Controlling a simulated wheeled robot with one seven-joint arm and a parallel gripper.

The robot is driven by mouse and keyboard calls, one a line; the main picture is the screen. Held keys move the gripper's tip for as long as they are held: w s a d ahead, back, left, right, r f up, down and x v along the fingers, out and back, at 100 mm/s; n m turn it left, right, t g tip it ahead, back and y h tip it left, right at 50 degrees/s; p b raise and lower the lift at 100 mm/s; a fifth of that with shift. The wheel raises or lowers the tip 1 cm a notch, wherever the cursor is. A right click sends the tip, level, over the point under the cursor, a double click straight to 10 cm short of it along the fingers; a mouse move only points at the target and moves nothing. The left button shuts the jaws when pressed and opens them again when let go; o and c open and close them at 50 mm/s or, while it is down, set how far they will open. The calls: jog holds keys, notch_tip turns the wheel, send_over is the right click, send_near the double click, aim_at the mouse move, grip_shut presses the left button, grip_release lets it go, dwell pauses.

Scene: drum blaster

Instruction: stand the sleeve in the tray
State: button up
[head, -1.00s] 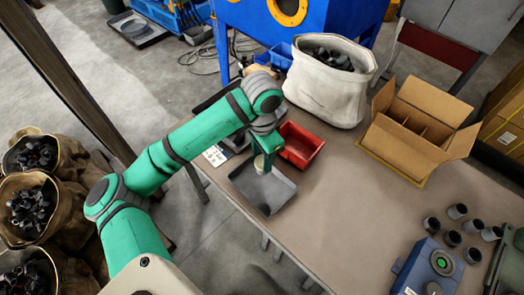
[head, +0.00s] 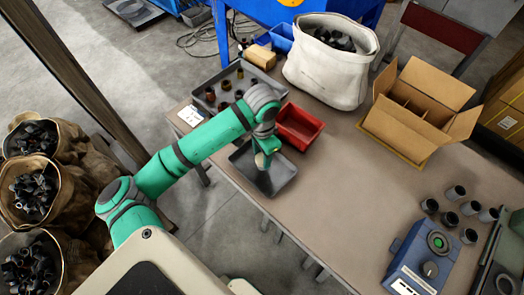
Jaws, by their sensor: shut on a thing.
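My gripper (head: 264,160) points down over the left part of a shallow dark grey tray (head: 278,184) at the table's left edge. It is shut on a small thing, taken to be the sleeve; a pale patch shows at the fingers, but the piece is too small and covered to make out. I cannot tell whether it touches the tray. The rest of this tray looks empty. A second grey tray (head: 228,76), behind my arm, holds several short dark and brownish sleeves (head: 224,86) standing upright.
A red bin (head: 300,124) stands close beside my gripper. Beyond are a white sack (head: 325,75) and an open divided carton (head: 405,125). Several dark sleeves (head: 455,192) stand near a blue device (head: 425,262) at right. The table's middle is clear.

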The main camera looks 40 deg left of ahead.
jog(key=shift+f, duration=0.85)
dwell(0.7)
jog(key=o, duration=1.2)
notch_tip(320, 180, up, 11)
jog(key=shift+f, duration=0.1)
jog(key=shift+w, duration=0.1)
